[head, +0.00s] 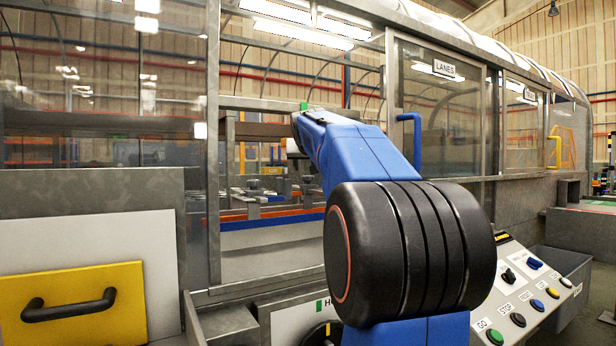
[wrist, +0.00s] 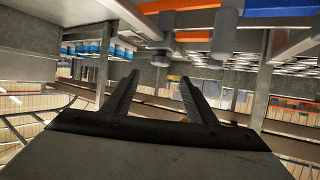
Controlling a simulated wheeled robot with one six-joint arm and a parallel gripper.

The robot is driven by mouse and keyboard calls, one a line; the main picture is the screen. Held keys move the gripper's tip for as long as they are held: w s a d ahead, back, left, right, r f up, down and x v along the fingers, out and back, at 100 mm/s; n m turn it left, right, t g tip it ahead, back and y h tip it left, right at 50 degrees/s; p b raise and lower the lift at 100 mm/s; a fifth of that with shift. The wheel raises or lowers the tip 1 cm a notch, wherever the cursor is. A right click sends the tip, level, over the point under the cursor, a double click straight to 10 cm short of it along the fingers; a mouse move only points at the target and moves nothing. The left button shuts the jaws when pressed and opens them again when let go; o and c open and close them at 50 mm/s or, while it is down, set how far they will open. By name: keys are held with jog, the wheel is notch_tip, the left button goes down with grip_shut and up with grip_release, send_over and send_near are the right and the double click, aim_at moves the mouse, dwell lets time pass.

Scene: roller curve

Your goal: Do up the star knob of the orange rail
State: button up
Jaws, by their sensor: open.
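The orange rail (head: 232,217) runs low inside the clear-panelled enclosure in the head view, above a blue strip (head: 262,224).
Metal posts and clear panels (head: 440,110) frame the opening. A blue handle (head: 416,145) is on the panel at right. A sloped button panel (head: 520,290) and grey bin (head: 565,285) stand at lower right. A yellow plate with a black handle (head: 70,305) is at lower left.

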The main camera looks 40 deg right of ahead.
aim_at(308, 180)
jog(key=x, duration=0.9)
jog(key=shift+w+d+f, duration=0.1)
jog(key=shift+d+f, duration=0.05)
jog(key=shift+d, duration=0.05)
jog(key=shift+c, duration=0.4)
jog(key=c, duration=1)
